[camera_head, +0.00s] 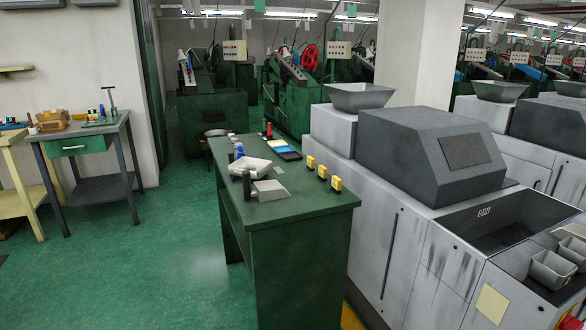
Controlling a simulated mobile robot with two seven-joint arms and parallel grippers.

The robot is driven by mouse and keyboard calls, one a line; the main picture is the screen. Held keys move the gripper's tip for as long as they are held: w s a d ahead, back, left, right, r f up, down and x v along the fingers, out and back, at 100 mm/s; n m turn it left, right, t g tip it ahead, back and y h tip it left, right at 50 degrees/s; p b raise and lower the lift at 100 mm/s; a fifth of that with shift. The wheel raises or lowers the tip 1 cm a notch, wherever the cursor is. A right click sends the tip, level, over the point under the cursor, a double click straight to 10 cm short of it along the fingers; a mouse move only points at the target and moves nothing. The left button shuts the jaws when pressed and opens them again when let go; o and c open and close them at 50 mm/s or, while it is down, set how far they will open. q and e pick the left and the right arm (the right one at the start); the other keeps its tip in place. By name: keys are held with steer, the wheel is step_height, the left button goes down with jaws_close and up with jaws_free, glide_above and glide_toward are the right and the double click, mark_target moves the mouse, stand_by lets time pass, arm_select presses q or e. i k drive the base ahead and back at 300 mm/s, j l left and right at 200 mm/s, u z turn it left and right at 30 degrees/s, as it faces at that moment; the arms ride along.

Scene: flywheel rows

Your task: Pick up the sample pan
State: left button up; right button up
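I cannot tell for certain which thing is the sample pan. A small grey open-topped pan (552,269) sits at the right on the ledge of the grey machine, beside the machine's dark recessed trough (490,222). A second similar grey pan (574,249) sits just behind it, partly cut off by the right edge. Neither of my grippers is in view, and nothing is seen held.
The green table carries a grey-white box (250,165), dark bottles and several yellow-black items. The grey machine (400,230) with a hopper (358,96) blocks the right side. A workbench (75,147) stands at the left. The green floor (165,250) at front left is clear.

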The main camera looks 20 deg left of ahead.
mark_target(258, 167)
steer(key=z, duration=1.25)
steer(key=k+j, duration=0.1)
steer(key=j, duration=1.05)
steer(key=k+j, duration=0.15)
steer(key=j, duration=1.05)
steer(key=k+j, duration=0.15)
steer(key=j, duration=0.45)
steer(key=k+j+z, duration=0.1)
steer(key=j, duration=0.45)
steer(key=k+j, duration=0.1)
steer(key=j, duration=0.5)
steer(key=k+j, duration=0.1)
steer(key=j, duration=0.5)
